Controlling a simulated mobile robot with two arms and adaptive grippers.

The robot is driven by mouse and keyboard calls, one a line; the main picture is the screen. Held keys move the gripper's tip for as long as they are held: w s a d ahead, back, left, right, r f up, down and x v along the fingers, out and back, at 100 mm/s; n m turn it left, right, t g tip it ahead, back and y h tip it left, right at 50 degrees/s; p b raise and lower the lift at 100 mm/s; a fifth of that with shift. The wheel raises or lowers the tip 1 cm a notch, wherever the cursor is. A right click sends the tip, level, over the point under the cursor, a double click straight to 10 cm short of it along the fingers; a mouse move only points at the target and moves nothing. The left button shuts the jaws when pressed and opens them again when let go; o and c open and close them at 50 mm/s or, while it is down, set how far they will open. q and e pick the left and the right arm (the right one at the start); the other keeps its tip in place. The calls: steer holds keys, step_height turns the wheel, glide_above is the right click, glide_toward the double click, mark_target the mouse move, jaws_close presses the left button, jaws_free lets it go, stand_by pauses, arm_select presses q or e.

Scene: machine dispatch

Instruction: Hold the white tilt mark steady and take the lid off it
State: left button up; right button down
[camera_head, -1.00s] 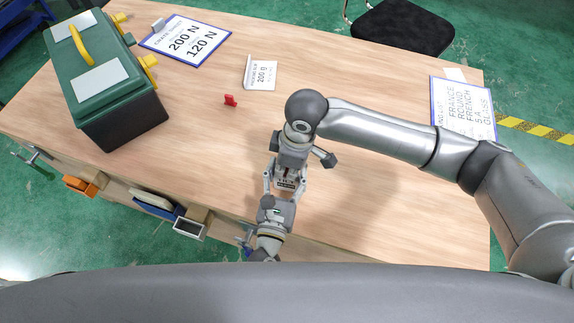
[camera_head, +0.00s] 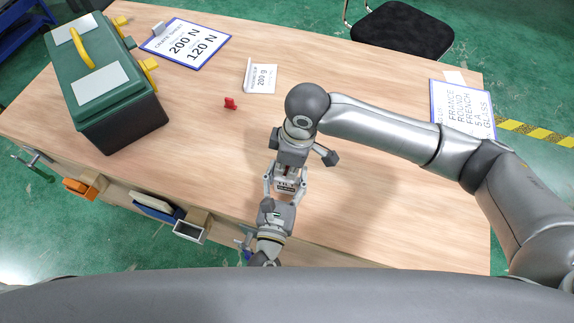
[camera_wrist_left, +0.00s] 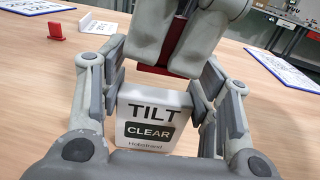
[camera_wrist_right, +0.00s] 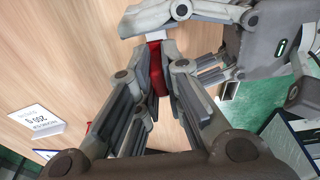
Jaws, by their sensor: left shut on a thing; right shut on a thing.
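In the left wrist view the red lid (camera_wrist_left: 150,70) shows at the mark's top edge, partly hidden by my right fingers. I cannot tell whether lid and mark still touch.
A small red piece (camera_head: 230,103) stands on the table (camera_head: 390,215) near a white card (camera_head: 262,77). A green toolbox (camera_head: 110,85) and a clipboard (camera_head: 185,42) are at the left. Another sheet (camera_head: 462,107) lies at the right. The table's right front is clear.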

steer(key=shift+r, duration=2)
arm_select(q)
steer(key=o, duration=1.5)
